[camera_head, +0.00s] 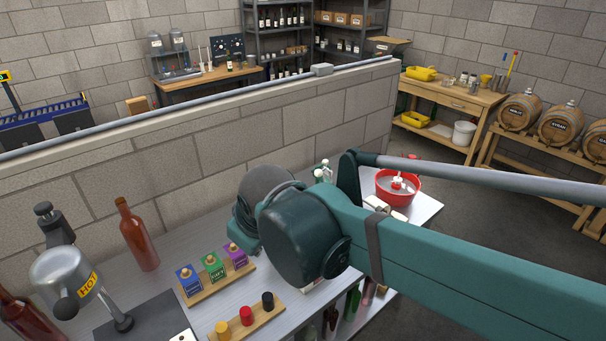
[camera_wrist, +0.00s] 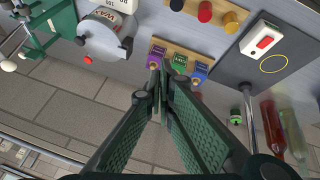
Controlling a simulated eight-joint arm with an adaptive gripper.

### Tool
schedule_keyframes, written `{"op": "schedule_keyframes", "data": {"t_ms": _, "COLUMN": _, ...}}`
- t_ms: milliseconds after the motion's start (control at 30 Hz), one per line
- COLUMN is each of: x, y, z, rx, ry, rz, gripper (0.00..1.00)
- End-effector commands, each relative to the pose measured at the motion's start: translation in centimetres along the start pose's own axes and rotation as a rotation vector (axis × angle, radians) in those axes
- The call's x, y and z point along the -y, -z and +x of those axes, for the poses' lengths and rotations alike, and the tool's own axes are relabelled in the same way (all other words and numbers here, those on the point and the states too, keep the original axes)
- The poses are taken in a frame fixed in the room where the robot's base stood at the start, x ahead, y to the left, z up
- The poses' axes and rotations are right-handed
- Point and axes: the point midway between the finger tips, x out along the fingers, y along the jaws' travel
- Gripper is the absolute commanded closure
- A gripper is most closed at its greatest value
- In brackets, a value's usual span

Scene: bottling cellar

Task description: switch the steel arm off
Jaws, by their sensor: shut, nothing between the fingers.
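The steel arm, a silver head with a yellow HOT label (camera_head: 88,283) and a black knob, stands over a dark plate at the left in the head view. Its steel rod (camera_wrist: 249,118) shows at the right in the wrist view. A white switch box with a red rocker (camera_wrist: 264,43) lies beside a yellow ring on the dark plate (camera_wrist: 285,75); I cannot tell the rocker's setting. In the head view the box is mostly cut off at the bottom edge. My gripper (camera_wrist: 163,88) is shut and empty, apart from the box. Its fingers are hidden in the head view.
Purple, green (camera_wrist: 179,64) and blue boxes on a wooden strip lie near my fingertips. Another strip holds black, red (camera_wrist: 205,12) and yellow pieces. A grey drum machine (camera_wrist: 104,38) stands at the left. Brown bottles (camera_head: 136,235) stand near the block wall (camera_head: 200,150).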

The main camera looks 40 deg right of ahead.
Motion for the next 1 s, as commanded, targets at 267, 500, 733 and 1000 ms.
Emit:
{"op": "schedule_keyframes", "data": {"t_ms": 267, "x": -3.1, "y": 1.9, "z": -0.2, "rx": 0.087, "ry": -0.033, "rz": -0.183, "gripper": 1.0}}
{"op": "schedule_keyframes", "data": {"t_ms": 500, "x": -5.7, "y": 3.3, "z": -0.1, "rx": 0.167, "ry": -0.05, "rz": -0.34, "gripper": 1.0}}
{"op": "schedule_keyframes", "data": {"t_ms": 733, "x": -8.2, "y": 4.6, "z": 0.1, "rx": 0.248, "ry": -0.056, "rz": -0.486, "gripper": 1.0}}
{"op": "schedule_keyframes", "data": {"t_ms": 1000, "x": -11.1, "y": 6.0, "z": 0.4, "rx": 0.346, "ry": -0.05, "rz": -0.651, "gripper": 1.0}}
